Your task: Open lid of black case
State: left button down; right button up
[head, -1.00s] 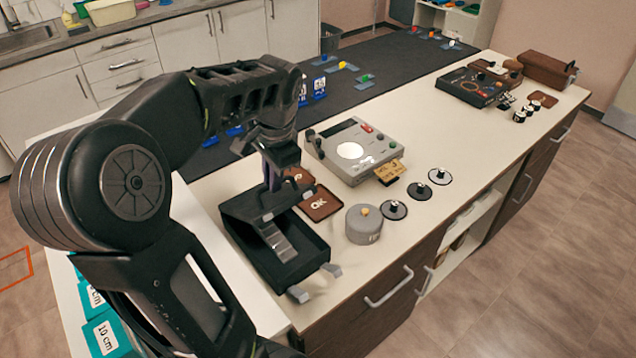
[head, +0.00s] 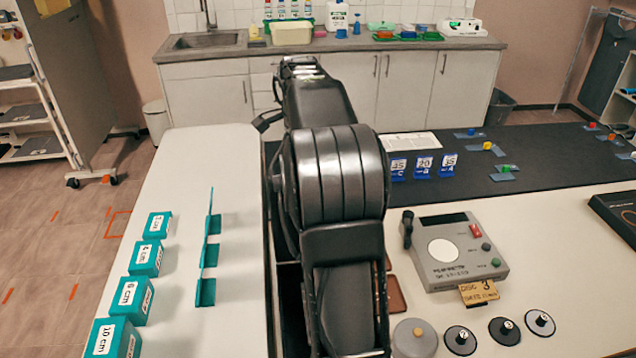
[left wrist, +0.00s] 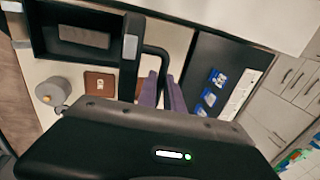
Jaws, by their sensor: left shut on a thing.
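The black case (left wrist: 35,42) is at the upper left of the left wrist view, its dark inside showing with a grey block (left wrist: 84,37) in it. A dark bar with a grey latch (left wrist: 130,47) stands beside it, seemingly the lid edge-on. A black curved handle (left wrist: 158,52) runs from it to my left gripper (left wrist: 163,78), whose purple fingers are shut on it. In the head view my arm covers most of the case; only a dark strip (head: 291,310) shows. The left fingers are hidden there. My right gripper is in neither view.
A grey meter (head: 455,250), a round grey pot (head: 414,338) and several black discs (head: 505,331) stand right of my arm. Teal labelled blocks (head: 146,257) and a teal rack (head: 208,255) are on the left white table. Blue cards (head: 423,167) stand on the dark mat.

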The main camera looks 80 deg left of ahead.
pick_arm(q)
jog(key=shift+w+a+f, duration=0.1)
jog(key=shift+a+f, duration=0.1)
jog(key=shift+a, duration=0.5)
jog(key=shift+w+a+f, duration=0.1)
jog(key=shift+a+f, duration=0.05)
jog(key=shift+a, duration=0.55)
jog(key=shift+a+f, duration=0.2)
jog(key=shift+a, duration=0.5)
jog(key=c, duration=1.5)
grip_release()
notch_tip(320, 180, up, 8)
jog(key=d+p, duration=0.1)
jog(key=shift+d+f, duration=0.2)
jog(key=shift+d, duration=0.1)
